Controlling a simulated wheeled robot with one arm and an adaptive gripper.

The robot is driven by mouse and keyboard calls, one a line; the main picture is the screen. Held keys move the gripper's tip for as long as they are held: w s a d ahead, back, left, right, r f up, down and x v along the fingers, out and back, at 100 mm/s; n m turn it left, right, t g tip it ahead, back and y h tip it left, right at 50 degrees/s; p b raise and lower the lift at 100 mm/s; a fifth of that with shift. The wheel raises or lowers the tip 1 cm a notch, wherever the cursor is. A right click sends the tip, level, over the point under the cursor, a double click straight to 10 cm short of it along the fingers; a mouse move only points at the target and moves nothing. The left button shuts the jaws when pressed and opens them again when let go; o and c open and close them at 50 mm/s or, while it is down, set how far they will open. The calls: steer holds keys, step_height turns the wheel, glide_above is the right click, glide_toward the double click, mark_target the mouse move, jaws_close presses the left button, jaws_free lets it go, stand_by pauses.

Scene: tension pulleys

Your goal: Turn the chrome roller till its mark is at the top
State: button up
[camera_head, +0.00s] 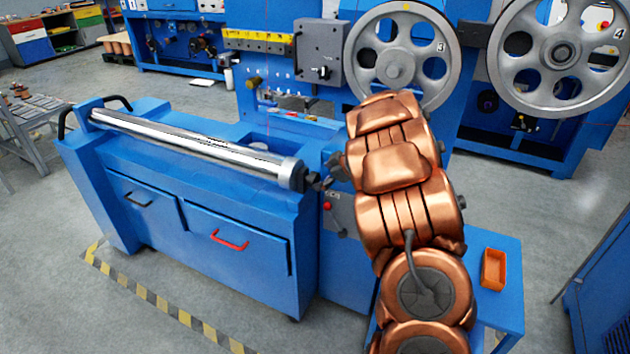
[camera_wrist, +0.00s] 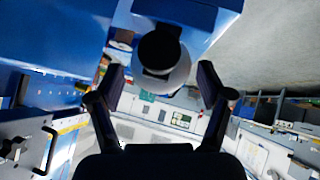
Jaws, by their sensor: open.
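The chrome roller (camera_head: 190,140) lies across the top of a blue machine (camera_head: 220,235). I cannot make out a mark on it. My gripper (camera_head: 318,181) is a small dark shape beside the roller's right end, partly covered by my copper arm. In the wrist view my gripper (camera_wrist: 160,72) is open, one finger on each side. A rounded grey end with a dark face, apparently the roller's end (camera_wrist: 178,80), shows ahead between the fingers. Gaps show on both sides of it. I cannot tell how far it reaches between the fingertips.
A grey control box (camera_head: 321,50) and large spoked wheels (camera_head: 403,52) stand behind. An orange tray (camera_head: 493,268) sits on a blue surface at right. Floor at front left is clear.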

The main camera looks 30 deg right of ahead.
mark_target(317, 180)
steer(key=shift+x, duration=2.7)
steer(key=c, duration=1.2)
steer(key=shift+o, duration=0.2)
steer(key=shift+f+h+b, duration=0.15)
steer(key=shift+h+b, duration=0.15)
steer(key=shift+b, duration=0.85)
